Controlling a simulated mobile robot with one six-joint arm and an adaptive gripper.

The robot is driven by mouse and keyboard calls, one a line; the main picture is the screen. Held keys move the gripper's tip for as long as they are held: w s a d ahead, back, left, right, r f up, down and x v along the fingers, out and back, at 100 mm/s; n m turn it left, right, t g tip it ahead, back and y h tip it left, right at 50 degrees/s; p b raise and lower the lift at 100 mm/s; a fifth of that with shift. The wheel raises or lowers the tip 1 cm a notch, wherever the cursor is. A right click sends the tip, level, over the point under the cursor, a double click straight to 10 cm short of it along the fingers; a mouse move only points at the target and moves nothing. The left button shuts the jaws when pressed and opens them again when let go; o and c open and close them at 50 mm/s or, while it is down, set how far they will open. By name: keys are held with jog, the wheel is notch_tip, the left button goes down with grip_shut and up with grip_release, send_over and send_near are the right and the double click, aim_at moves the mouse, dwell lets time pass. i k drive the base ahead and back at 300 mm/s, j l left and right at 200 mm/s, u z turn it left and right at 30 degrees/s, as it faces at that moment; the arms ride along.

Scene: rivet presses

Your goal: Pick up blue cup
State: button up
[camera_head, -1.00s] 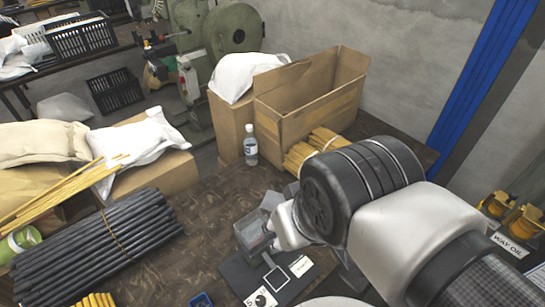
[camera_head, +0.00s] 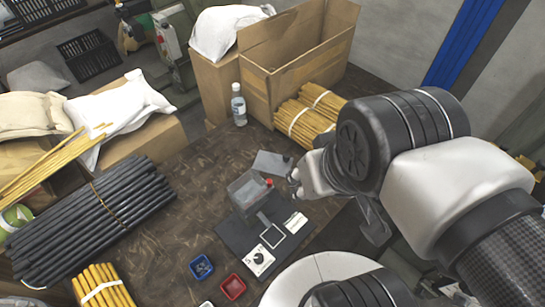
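The blue cup (camera_head: 201,267) is a small, shallow, open blue container near the bottom middle of the head view. It sits on the brown table, with something small and dark inside. A similar red cup (camera_head: 233,287) stands just to its right. My gripper (camera_head: 294,184) is at the end of my arm, above and to the right of the blue cup, well apart from it. The wrist mostly hides the fingers, so I cannot see whether they are open.
Dark rods (camera_head: 90,222) fill the left. A bottle (camera_head: 238,105) and cardboard box (camera_head: 300,75) stand behind.

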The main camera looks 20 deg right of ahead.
aim_at(202, 268)
jog(key=u, duration=1.45)
jog(key=j+z, duration=0.45)
jog(key=k+j, duration=0.1)
jog(key=k, duration=0.2)
